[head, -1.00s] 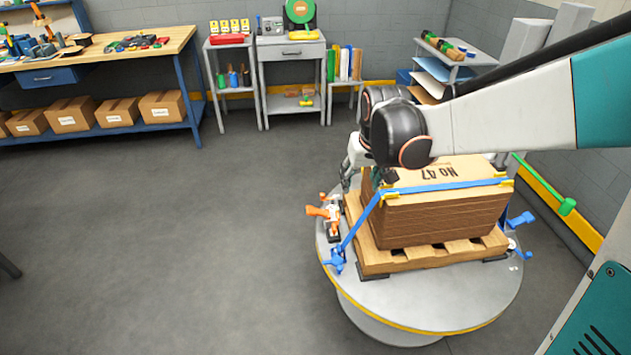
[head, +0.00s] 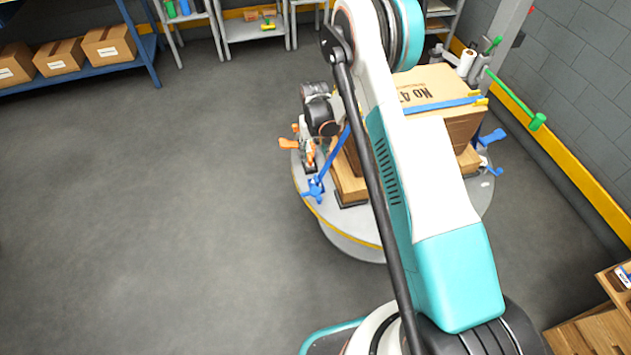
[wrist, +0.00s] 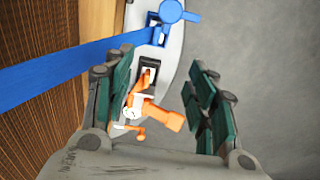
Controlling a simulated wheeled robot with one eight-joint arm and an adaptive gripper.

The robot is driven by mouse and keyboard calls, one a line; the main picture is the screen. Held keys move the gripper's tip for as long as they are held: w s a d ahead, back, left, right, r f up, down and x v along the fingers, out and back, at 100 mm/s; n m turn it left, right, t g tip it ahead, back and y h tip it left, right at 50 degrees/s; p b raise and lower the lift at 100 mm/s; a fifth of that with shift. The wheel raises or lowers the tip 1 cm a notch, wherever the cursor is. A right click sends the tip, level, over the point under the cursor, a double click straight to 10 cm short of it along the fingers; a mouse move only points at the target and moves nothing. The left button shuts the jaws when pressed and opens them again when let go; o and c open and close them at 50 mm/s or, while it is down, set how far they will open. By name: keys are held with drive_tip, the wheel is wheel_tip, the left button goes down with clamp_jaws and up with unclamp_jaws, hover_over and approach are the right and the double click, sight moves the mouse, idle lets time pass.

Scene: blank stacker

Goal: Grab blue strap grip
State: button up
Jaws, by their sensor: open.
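The blue strap grip (wrist: 175,12) is at the top of the wrist view, at the end of a blue strap (wrist: 60,75). In the head view the near-left blue grip (head: 315,190) sits at the turntable's edge, below the strapped load. My gripper (wrist: 158,78) is open and empty, its dark green pads spread wide. The blue grip lies beyond the fingertips, above the gap. An orange and white clamp-like piece (wrist: 152,112) shows between the fingers, nearer the palm; I cannot tell whether it touches them. My arm hides part of the load in the head view.
A strapped cardboard load (head: 430,85) stands on a wooden pallet (head: 350,188) on a round grey turntable (head: 350,240). Another blue grip (head: 492,137) is on its right side. Shelving with boxes (head: 108,43) is at the upper left. The floor to the left is clear.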

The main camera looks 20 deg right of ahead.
sight(316, 178)
wheel_tip(316, 178, down, 12)
drive_tip(key=b, duration=0.2)
drive_tip(key=shift+r+b, duration=0.1)
drive_tip(key=shift+b, duration=0.3)
drive_tip(key=shift+d+f+b, duration=0.2)
drive_tip(key=shift+f+b, duration=0.55)
drive_tip(key=shift+f, duration=0.6)
drive_tip(key=shift+d+f+b, duration=0.2)
drive_tip(key=shift+f+b, duration=0.5)
drive_tip(key=shift+f, duration=0.6)
drive_tip(key=shift+c, duration=0.3)
clamp_jaws()
